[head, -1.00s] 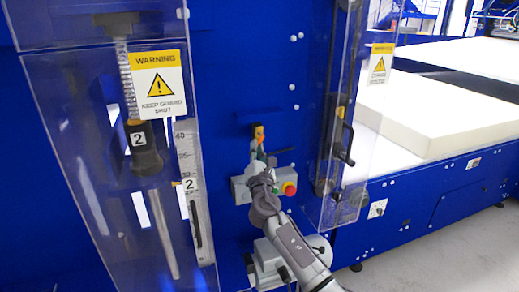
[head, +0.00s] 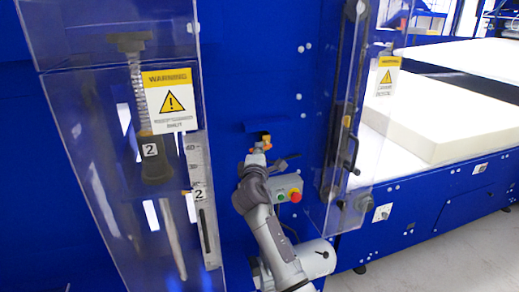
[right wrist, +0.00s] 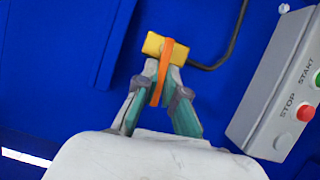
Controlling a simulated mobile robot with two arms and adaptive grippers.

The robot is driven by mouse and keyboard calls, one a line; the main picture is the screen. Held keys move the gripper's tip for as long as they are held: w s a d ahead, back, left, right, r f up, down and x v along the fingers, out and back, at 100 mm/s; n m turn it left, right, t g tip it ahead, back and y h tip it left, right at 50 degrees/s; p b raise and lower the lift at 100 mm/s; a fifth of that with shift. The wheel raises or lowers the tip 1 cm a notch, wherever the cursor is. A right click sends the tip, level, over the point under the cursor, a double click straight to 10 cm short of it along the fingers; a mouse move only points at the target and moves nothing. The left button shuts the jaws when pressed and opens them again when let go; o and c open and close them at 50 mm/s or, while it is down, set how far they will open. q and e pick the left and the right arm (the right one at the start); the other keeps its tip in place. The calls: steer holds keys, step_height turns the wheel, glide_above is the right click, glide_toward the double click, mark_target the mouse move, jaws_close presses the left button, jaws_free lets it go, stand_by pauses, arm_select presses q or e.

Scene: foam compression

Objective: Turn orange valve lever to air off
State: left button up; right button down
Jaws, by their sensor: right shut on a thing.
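The orange valve lever (right wrist: 162,72) shows in the right wrist view as a narrow strip running down from a yellow valve body (right wrist: 154,44). My right gripper (right wrist: 163,80) is shut on the lever, with one finger on each side of it. In the head view the yellow and orange valve (head: 265,138) is small on the blue panel. My right gripper (head: 259,159) reaches it from below, and its fingers partly hide the lever. My left gripper is not in view.
A grey control box (head: 288,187) with green and red buttons sits just right of my gripper. Clear guards with warning signs (head: 169,100) stand on both sides. A black hose (right wrist: 228,50) runs from the valve. White foam (head: 440,125) lies at the right.

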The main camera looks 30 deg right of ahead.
steer(key=shift+r+m, duration=0.2)
steer(key=shift+m, duration=0.3)
steer(key=shift+p, duration=0.3)
steer(key=c, duration=1.3)
jaws_free()
steer(key=shift+o, duration=0.2)
steer(key=v, duration=1.2)
steer(key=shift+r, duration=0.2)
